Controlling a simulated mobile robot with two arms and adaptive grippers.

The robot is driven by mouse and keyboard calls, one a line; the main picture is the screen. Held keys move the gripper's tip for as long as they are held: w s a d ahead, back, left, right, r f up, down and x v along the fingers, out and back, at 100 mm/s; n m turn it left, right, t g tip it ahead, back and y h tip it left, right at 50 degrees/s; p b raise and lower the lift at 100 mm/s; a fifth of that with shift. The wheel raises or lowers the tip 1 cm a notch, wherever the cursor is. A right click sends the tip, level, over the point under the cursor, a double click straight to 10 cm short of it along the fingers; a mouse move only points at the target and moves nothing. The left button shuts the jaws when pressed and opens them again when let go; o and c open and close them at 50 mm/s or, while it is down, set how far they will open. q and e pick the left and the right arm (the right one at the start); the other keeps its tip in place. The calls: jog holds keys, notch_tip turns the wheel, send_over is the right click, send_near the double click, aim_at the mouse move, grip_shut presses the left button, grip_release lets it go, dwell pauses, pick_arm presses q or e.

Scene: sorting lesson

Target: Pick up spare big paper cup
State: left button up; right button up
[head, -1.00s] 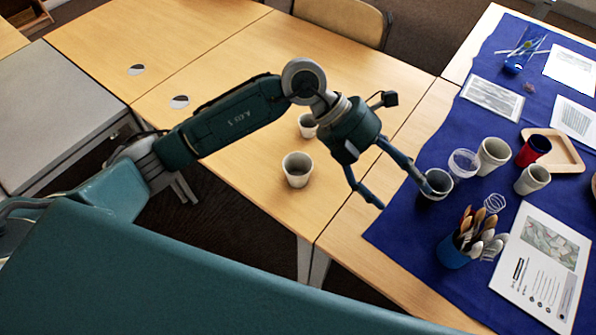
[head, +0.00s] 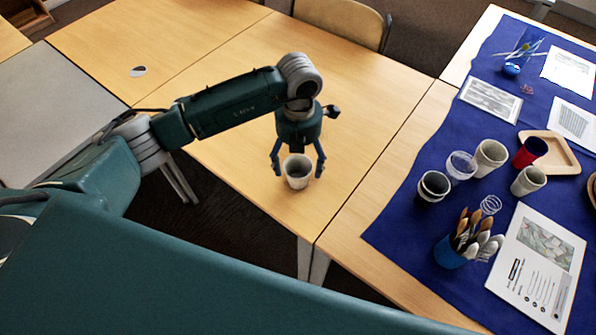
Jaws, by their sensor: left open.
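A pale grey paper cup (head: 298,181) stands upright on the light wooden table near its front edge. My left gripper (head: 297,175) is open above it, pointing down, with one finger on each side of the cup. I cannot tell whether the fingers touch it. A second cup that stood just behind is hidden by my gripper. On the blue cloth stand two more pale cups (head: 490,158) and (head: 528,181). My right gripper is not in view.

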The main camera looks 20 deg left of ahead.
aim_at(298, 167)
pick_arm(q)
jog(key=shift+f, duration=1.65)
jog(key=shift+c, duration=0.3)
jog(key=c, duration=0.8)
jog(key=shift+r, duration=0.15)
